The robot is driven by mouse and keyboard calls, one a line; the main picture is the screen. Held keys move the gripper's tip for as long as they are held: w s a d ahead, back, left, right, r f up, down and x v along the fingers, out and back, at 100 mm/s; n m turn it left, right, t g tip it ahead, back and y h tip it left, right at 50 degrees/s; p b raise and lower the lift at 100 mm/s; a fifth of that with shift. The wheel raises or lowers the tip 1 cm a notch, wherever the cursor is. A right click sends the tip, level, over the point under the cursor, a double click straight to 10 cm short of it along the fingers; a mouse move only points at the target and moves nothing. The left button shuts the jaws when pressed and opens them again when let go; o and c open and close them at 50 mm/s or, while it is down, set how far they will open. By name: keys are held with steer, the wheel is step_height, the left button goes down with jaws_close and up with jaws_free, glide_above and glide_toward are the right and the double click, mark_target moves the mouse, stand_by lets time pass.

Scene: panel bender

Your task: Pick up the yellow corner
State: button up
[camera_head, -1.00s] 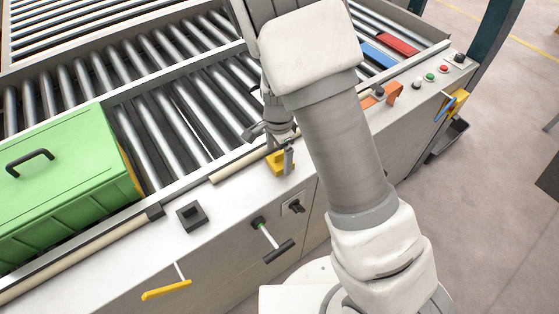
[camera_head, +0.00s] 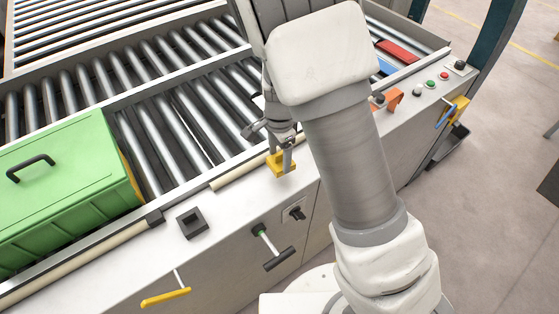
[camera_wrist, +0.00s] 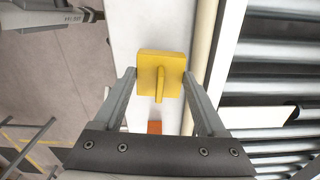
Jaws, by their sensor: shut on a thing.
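The yellow corner (camera_head: 272,164) is a small block over the pale metal ledge at the front of the roller table. In the wrist view the yellow corner (camera_wrist: 150,62) sits between my two fingers, its square top and a raised rib facing the camera. My gripper (camera_head: 283,157) is shut on it, with fingertips at its two sides, as the wrist view of my gripper (camera_wrist: 159,76) shows. Whether a gap lies under the corner is hard to tell. My forearm stands to its right in the head view.
A green bin (camera_head: 70,180) stands on the rollers at left. A black square holder (camera_head: 192,222) sits on the ledge. An orange bracket (camera_head: 394,98), buttons (camera_head: 430,84), and red (camera_head: 398,51) and blue (camera_head: 386,67) pieces lie right. Levers (camera_head: 278,252) jut from the front panel.

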steer(key=s+d+r, duration=0.8)
steer(key=d, duration=0.1)
steer(key=shift+w+d+f+n+b, duration=0.15)
steer(key=shift+w+d+f+n, duration=0.45)
steer(key=shift+w+f+n, duration=1.1)
steer(key=shift+w+d+f+n+b, duration=0.2)
steer(key=shift+w+d+f+n, duration=0.65)
steer(key=shift+n, duration=1.5)
steer(key=shift+w+d+f+n+b, duration=0.15)
steer(key=shift+w+d+f+n, duration=0.2)
steer(key=shift+w+f+n, duration=1)
steer(key=shift+w+r+n, duration=0.35)
steer(key=shift+r+n, duration=0.15)
steer(key=shift+n, duration=0.2)
